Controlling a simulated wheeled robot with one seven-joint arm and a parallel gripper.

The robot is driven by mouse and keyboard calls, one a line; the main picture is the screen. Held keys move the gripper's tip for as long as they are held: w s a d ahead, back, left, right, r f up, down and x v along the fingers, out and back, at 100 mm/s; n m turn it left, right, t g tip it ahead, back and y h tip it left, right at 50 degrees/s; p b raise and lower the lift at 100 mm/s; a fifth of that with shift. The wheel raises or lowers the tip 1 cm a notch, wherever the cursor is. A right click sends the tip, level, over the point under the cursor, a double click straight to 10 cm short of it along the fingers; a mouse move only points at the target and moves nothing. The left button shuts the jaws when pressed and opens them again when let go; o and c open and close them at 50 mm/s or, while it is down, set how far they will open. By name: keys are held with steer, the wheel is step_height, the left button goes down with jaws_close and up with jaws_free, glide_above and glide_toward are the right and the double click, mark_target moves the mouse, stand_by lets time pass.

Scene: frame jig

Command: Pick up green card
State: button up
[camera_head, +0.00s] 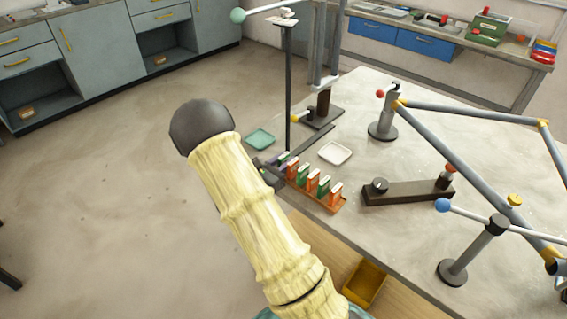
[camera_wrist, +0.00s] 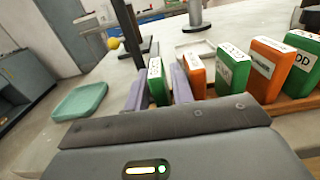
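Several green cards and orange cards with white labels stand upright in a row in an orange rack (camera_head: 333,207). In the wrist view, the leftmost green card (camera_wrist: 157,84) stands between the two lavender fingers of my gripper (camera_wrist: 159,92), one on each side. The fingers are very close to its faces; I cannot tell whether they press on it. In the head view, my gripper (camera_head: 283,160) is at the rack's far left end, and my arm hides part of it. Other green cards (camera_wrist: 234,68) stand further right, with an orange card (camera_wrist: 196,75) nearest to the gripper.
A teal tray (camera_head: 260,139) and a white tray (camera_head: 336,153) lie on the table behind the rack. A dark post (camera_head: 289,95) stands close behind my gripper. A dark block with a knob (camera_head: 405,191) is right of the rack. A yellow bin (camera_head: 365,284) sits below the table edge.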

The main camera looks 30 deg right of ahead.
mark_target(281, 157)
stand_by(0.3)
jaws_close()
steer(key=shift+r, duration=0.55)
step_height(281, 157, up, 2)
steer(key=shift+r, duration=0.1)
steer(key=shift+s+a+r, duration=0.1)
steer(key=shift+s+a, duration=0.05)
steer(key=shift+a, duration=0.45)
steer(key=v, duration=1.6)
steer(key=shift+s+a, duration=0.15)
steer(key=shift+a, duration=0.25)
